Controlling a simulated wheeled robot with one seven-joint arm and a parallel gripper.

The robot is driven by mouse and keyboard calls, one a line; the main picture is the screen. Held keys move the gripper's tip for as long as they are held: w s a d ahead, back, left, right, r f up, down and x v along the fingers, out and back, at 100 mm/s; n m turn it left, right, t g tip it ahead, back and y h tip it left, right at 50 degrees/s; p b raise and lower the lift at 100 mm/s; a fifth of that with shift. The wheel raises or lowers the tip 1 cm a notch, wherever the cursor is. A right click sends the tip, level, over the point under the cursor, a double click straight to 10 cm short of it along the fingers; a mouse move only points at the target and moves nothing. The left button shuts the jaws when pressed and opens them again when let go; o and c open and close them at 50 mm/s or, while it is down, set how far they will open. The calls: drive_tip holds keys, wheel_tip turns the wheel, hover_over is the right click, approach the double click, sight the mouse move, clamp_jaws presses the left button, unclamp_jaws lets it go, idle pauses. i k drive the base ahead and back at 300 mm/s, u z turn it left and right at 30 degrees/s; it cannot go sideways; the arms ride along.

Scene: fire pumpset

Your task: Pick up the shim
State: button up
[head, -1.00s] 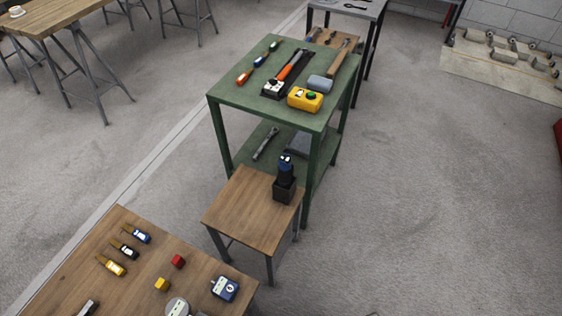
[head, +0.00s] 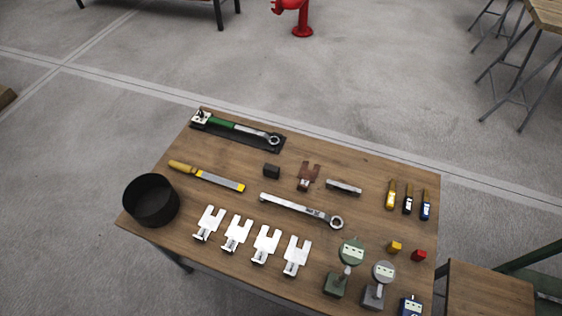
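Several pale slotted plates that look like shims lie in a row along the near side of the wooden table: a leftmost shim (head: 209,221), a second shim (head: 236,232), a third shim (head: 265,244) and a rightmost shim (head: 296,255). Each has a fork-like slot at its far end and a small clip or stand at its near end. A rust-brown slotted plate (head: 308,175) sits farther back, near the table's middle. I cannot tell which one the task means. My gripper is not in view.
The wooden table (head: 170,224) also holds a black round bin (head: 151,200), a long wrench (head: 300,210), a yellow-handled file (head: 207,177), a green-handled torque wrench (head: 235,127) and dial gauges (head: 350,252). A smaller wooden table (head: 488,290) stands at the right. Grey floor is open behind.

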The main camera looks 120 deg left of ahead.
sight(265, 245)
drive_tip(key=u, duration=0.25)
drive_tip(key=k, duration=1.7)
drive_tip(key=u, duration=0.15)
